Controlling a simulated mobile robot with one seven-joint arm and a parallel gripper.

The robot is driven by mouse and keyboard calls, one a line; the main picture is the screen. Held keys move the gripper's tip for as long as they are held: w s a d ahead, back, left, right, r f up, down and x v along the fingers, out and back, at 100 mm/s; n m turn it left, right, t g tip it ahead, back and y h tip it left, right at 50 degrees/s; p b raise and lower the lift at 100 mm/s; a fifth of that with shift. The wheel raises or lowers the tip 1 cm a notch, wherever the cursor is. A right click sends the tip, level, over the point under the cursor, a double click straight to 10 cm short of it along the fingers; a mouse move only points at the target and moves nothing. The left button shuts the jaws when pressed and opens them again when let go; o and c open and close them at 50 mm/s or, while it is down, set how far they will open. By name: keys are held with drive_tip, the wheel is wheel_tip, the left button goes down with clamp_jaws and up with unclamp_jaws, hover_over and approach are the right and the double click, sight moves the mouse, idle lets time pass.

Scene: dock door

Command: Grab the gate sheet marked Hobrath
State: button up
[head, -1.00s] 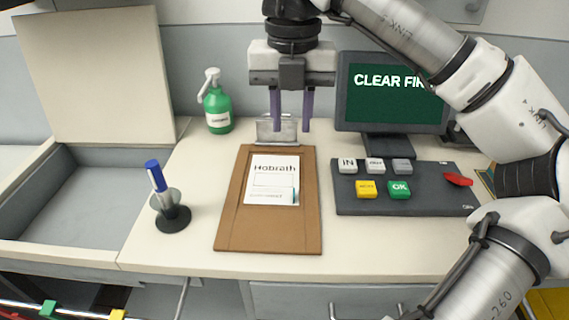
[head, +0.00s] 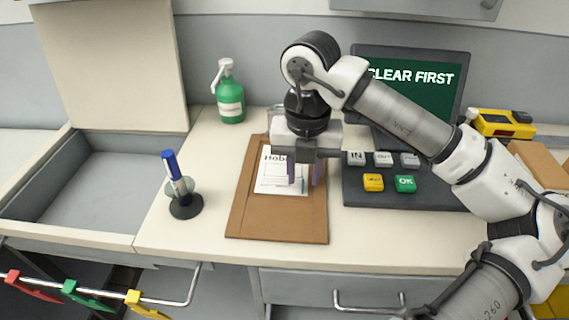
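The gate sheet marked Hobrath (head: 270,184) is a white paper lying on a brown clipboard (head: 277,220) on the counter. Its right part and the end of its name are hidden behind my gripper. My gripper (head: 305,182) points down over the right side of the sheet, with its two purple fingers apart and nothing seen between them. I cannot tell whether the fingertips touch the sheet or the board.
A pen in a stand (head: 184,195) and an open bin (head: 110,185) are at left. A green pump bottle (head: 230,98) stands behind. A button panel (head: 400,195) and a screen reading CLEAR FIRST (head: 420,95) are at right. A yellow device (head: 500,123) lies farther right.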

drive_tip(key=shift+f, duration=0.6)
clamp_jaws()
drive_tip(key=shift+r, duration=0.2)
